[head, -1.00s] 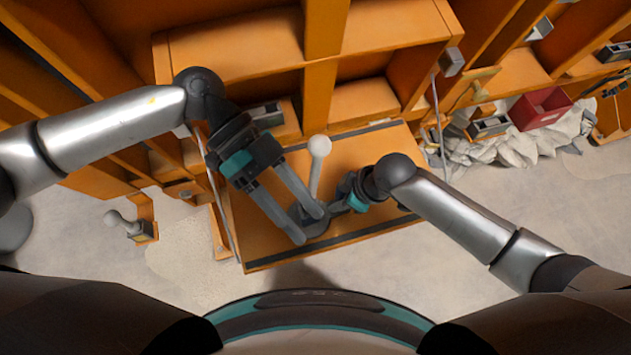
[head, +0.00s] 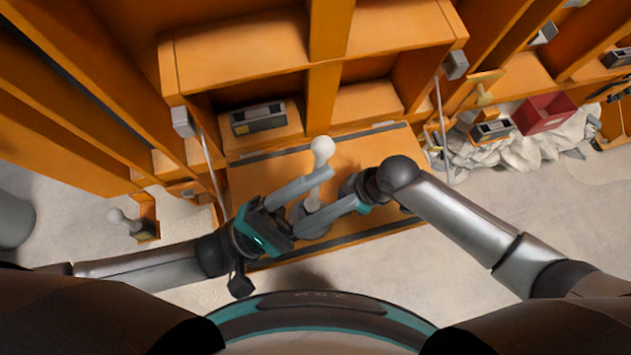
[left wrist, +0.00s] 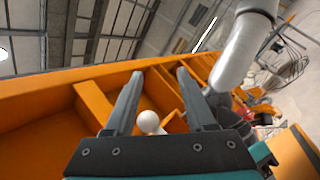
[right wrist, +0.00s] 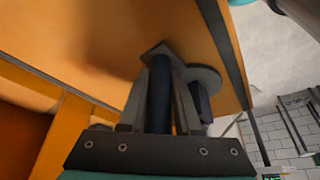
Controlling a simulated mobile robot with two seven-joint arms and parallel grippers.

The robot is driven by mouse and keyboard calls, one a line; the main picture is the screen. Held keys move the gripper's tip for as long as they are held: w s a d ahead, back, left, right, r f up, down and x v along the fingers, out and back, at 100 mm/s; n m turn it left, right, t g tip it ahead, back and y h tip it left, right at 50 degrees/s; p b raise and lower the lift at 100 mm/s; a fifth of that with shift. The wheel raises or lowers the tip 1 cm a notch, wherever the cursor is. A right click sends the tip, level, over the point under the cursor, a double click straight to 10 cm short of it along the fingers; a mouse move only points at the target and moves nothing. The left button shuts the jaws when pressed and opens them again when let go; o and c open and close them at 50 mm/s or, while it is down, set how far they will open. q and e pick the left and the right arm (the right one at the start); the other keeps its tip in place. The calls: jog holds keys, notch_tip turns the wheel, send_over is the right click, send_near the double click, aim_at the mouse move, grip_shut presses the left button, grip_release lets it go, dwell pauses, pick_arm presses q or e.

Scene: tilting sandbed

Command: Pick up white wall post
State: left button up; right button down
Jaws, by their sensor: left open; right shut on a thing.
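The white wall post (head: 316,188) stands over the orange panel, with a white ball at its top and a grey round foot below. My left gripper (head: 343,188) is open, with one finger on each side of the post's stem. The ball (left wrist: 148,121) shows between those fingers in the left wrist view. My right gripper (right wrist: 172,85) is shut low down by the post's grey foot (right wrist: 206,78), on what looks like its lower part. The exact contact is partly hidden by the fingers.
The orange panel (head: 270,182) lies below both grippers. An orange shelf unit (head: 240,50) rises behind it. A red box (head: 543,113) and grey rubble (head: 510,150) are at the right.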

pick_arm(q)
notch_tip(320, 180, down, 7)
jog(key=w+a+n+t+y, duration=0.1)
jog(key=a+n+t+y, duration=0.2)
jog(key=n+t+y, duration=0.65)
jog(key=n+g+y, duration=0.3)
jog(key=n+y, duration=0.1)
jog(key=n, duration=0.5)
send_near(318, 193)
jog(key=x, duration=0.7)
jog(key=shift+w+d, duration=0.2)
jog(key=shift+w, duration=0.15)
jog(key=x, duration=0.5)
jog(key=shift+w+a+r, duration=0.1)
jog(key=shift+w+a, duration=0.15)
jog(key=shift+w, duration=0.15)
jog(key=shift+c, duration=0.2)
grip_shut()
